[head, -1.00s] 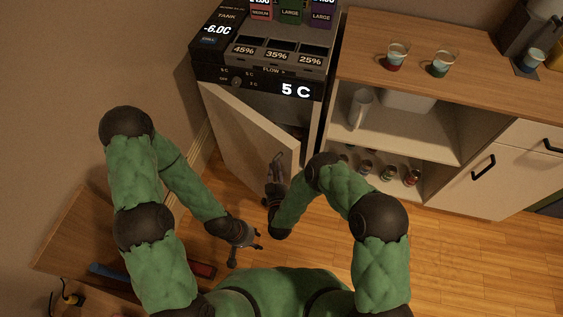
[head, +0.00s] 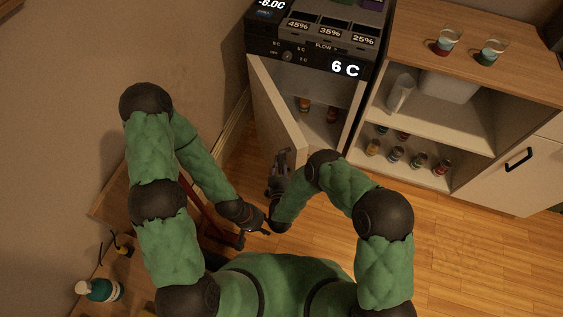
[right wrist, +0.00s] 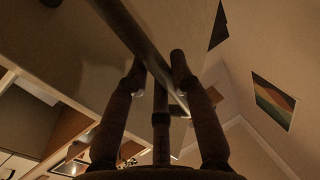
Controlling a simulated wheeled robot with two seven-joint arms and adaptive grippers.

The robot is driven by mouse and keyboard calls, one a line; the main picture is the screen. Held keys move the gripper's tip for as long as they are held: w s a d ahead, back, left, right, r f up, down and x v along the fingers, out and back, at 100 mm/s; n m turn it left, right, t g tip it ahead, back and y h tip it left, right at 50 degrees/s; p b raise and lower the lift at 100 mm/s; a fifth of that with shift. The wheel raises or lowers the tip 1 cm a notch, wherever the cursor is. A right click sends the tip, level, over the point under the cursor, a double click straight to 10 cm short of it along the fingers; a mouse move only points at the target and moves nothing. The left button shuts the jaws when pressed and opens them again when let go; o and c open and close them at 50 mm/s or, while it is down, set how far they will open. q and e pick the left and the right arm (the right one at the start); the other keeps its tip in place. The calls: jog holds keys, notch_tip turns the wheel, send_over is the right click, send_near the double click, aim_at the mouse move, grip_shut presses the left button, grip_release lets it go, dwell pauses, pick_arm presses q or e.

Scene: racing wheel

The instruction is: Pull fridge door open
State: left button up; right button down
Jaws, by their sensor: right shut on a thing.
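The fridge is the dark-topped unit with a 6 C display (head: 345,68). Its door (head: 272,105) stands open, swung out from the left side, and the inside (head: 320,95) shows with a couple of small jars. My right gripper (head: 281,160) is at the door's free edge. In the right wrist view its fingers close around a long dark bar, the door handle (right wrist: 135,35); the head view mostly hides the handle. My left gripper (head: 262,232) is low, left of my right forearm, apart from the door and empty, its fingers spread.
A wooden-topped cabinet (head: 455,30) with two glasses stands right of the fridge; its open shelves hold a pitcher (head: 400,92) and several jars. A wall is at left. A bottle (head: 103,290) stands on a low surface at lower left. The wooden floor (head: 450,250) is clear at right.

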jog(key=c, duration=1)
grip_release()
jog(key=shift+c, duration=0.2)
jog(key=s, duration=0.7)
jog(key=shift+s+d, duration=0.25)
jog(key=shift+c, duration=0.3)
